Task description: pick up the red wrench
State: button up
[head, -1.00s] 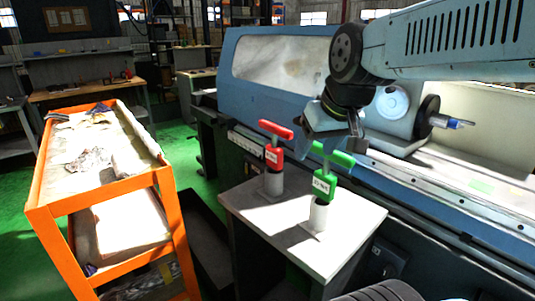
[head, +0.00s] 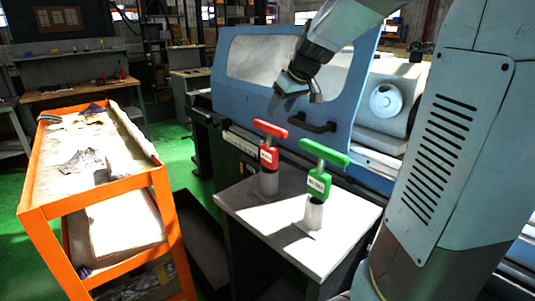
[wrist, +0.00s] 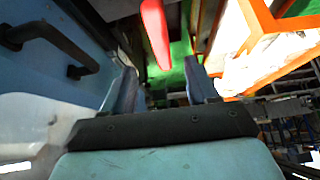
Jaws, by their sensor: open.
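The red wrench (head: 268,147) has a T-shaped handle and a small label, and stands upright in a grey holder (head: 268,182) at the back left of the small white-topped stand. My gripper (head: 287,103) is above and slightly right of it in the head view, apart from it, with nothing held. In the wrist view my gripper (wrist: 158,85) has its two fingers apart. The red handle (wrist: 155,32) shows beyond them at the top middle. A green T-handled wrench (head: 319,180) stands in another holder at the front right of the stand.
The stand's white top (head: 240,206) is otherwise clear. The blue grinder (head: 240,100) with its dark door handle (head: 318,124) rises close behind. An orange cart (head: 168,205) with papers stands at the left, with green floor (head: 182,150) beyond it.

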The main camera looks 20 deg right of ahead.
aim_at(268, 131)
jog(key=x, duration=1.1)
jog(key=shift+a+f, duration=0.2)
jog(key=shift+f, duration=0.15)
grip_shut()
